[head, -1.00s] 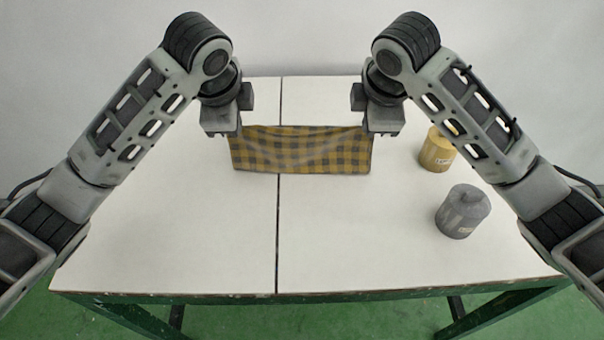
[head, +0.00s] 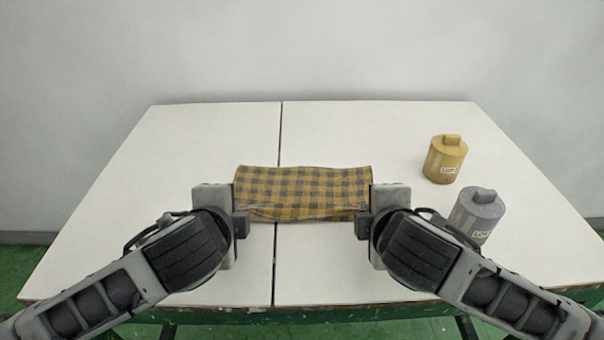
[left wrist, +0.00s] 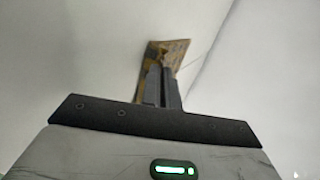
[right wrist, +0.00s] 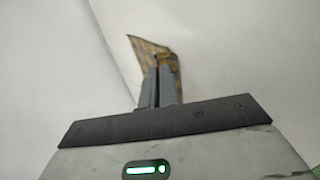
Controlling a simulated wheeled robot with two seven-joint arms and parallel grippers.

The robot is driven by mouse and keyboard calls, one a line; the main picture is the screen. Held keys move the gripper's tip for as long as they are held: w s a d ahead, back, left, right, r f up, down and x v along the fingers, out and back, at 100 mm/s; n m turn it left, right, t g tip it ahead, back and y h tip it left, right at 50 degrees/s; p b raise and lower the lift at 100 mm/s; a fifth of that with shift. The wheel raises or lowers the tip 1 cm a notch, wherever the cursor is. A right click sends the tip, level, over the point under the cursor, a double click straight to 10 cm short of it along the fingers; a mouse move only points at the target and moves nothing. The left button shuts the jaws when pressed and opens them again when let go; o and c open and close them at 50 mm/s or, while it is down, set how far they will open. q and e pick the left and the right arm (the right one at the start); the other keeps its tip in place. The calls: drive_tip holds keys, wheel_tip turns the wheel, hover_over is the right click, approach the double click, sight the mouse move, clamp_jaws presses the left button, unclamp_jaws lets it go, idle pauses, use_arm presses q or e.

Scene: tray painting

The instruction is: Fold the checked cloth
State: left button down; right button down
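The yellow and dark grey checked cloth (head: 303,190) lies across the middle of the white table, over its seam, as a wide, short strip. Its near edge looks slightly raised between my grippers. My left gripper (head: 242,225) is at the cloth's near left corner, and my right gripper (head: 362,225) is at its near right corner. In the left wrist view, the closed fingers (left wrist: 160,80) have cloth (left wrist: 172,50) at their tips. In the right wrist view, the closed fingers (right wrist: 160,82) likewise have cloth (right wrist: 148,50) at their tips. The cloth's underside is hidden.
A yellow lidded can (head: 444,162) and a grey lidded can (head: 477,216) stand on the table (head: 190,140) to the right. The grey one is close to my right arm. The table is clear left of the cloth and behind it.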

use_arm(q)
drive_tip(key=c, duration=1.3)
unclamp_jaws()
use_arm(e)
drive_tip(key=c, duration=1.3)
unclamp_jaws()
use_arm(q)
drive_tip(key=s+r, duration=0.1)
drive_tip(key=r, duration=0.2)
drive_tip(key=s+r, duration=0.1)
drive_tip(key=r, duration=0.2)
drive_tip(key=s+r, duration=0.2)
drive_tip(key=r, duration=0.1)
use_arm(e)
drive_tip(key=s+r, duration=0.1)
drive_tip(key=r, duration=0.2)
drive_tip(key=s+r, duration=0.1)
drive_tip(key=r, duration=0.2)
drive_tip(key=s+r, duration=0.2)
drive_tip(key=r, duration=0.1)
